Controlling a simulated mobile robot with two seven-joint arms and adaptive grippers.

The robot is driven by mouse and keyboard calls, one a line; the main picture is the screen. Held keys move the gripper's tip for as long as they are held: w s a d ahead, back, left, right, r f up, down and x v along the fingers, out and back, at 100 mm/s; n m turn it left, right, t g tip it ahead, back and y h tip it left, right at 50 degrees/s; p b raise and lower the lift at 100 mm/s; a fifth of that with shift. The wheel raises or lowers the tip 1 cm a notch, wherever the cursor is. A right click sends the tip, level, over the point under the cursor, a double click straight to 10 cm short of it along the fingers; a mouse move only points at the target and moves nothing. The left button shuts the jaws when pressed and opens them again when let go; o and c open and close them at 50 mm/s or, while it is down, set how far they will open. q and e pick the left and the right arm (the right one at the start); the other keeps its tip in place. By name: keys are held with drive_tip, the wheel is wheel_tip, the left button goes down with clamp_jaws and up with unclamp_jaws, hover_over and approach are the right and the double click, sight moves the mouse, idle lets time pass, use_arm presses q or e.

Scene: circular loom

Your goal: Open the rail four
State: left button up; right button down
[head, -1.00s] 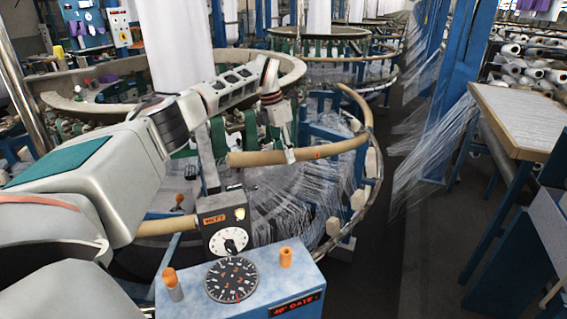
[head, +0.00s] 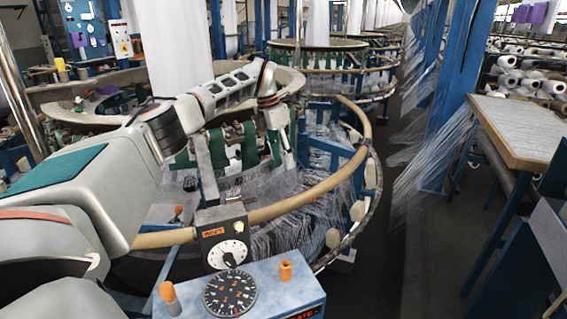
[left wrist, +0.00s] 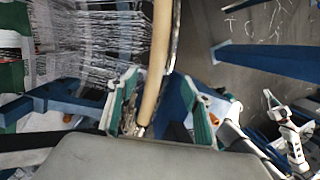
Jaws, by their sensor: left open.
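A pale tan rail (head: 315,188) curves around the front of the near loom in the head view, in a nearly unbroken arc. It passes behind the control box. My left gripper (head: 288,165) is open, pointing down just inside the arc, with the rail beyond and below it. In the left wrist view the rail (left wrist: 158,60) runs from the top edge down between the two green-lined fingers of my left gripper (left wrist: 162,112). The fingers stand apart from it on both sides. I cannot tell how far it is from the pads. My right gripper is not in view.
A blue control box (head: 270,290) with dials and orange knobs stands at the front. White threads fill the loom's inside. The dark aisle (head: 385,245) between is clear.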

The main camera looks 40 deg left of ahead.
use_arm(q)
drive_tip(key=v, duration=0.9)
drive_tip(key=shift+r, duration=0.35)
